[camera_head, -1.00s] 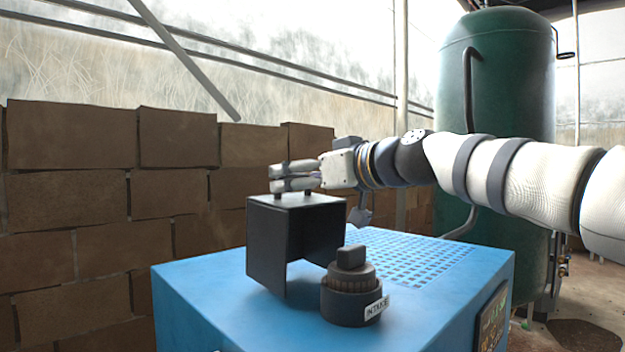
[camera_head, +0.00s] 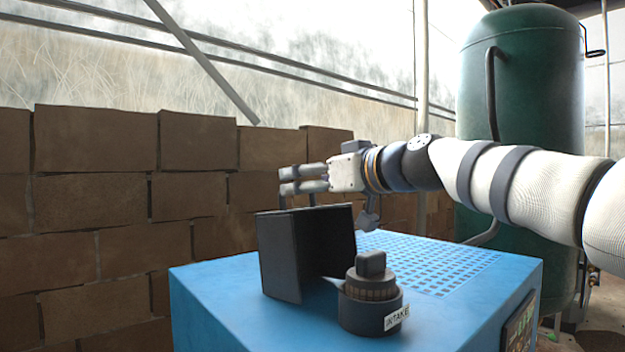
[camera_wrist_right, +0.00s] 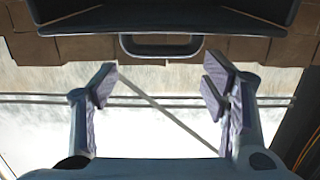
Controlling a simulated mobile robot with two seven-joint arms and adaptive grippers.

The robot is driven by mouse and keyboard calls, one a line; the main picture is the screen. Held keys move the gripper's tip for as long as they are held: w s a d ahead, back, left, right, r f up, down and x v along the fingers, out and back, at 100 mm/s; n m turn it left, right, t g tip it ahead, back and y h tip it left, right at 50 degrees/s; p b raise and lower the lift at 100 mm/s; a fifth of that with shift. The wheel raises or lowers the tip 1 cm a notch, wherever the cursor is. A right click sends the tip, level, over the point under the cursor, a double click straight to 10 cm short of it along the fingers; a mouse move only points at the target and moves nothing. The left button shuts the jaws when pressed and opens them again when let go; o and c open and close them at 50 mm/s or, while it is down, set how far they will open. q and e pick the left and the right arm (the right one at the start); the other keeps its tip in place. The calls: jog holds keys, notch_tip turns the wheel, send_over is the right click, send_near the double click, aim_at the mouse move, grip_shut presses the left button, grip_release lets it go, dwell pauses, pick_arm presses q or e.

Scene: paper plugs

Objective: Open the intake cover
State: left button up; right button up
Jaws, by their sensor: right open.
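The intake cover (camera_head: 290,255) is a black, box-like hood with an open side, on top of the blue machine (camera_head: 215,305). Its top face shows only as a thin sliver. A round dark fitting (camera_head: 370,295) with an INTAKE label stands beside the cover's open side. My right gripper (camera_head: 285,180) is above the cover's top edge, with thin posts showing below its fingers. In the right wrist view the cover's dark U-shaped handle (camera_wrist_right: 160,50) lies beyond the spread fingers (camera_wrist_right: 160,85), with nothing between them. My left gripper is not in view.
A brown block wall (camera_head: 110,200) stands behind and left of the machine. A large green tank (camera_head: 525,100) stands at the back right. A perforated grille (camera_head: 435,262) covers the machine top behind the fitting. The machine top's front left is bare.

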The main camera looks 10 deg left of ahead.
jog(key=shift+f, duration=0.1)
jog(key=v, duration=1.2)
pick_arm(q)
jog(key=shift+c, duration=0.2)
pick_arm(e)
jog(key=shift+f, duration=0.1)
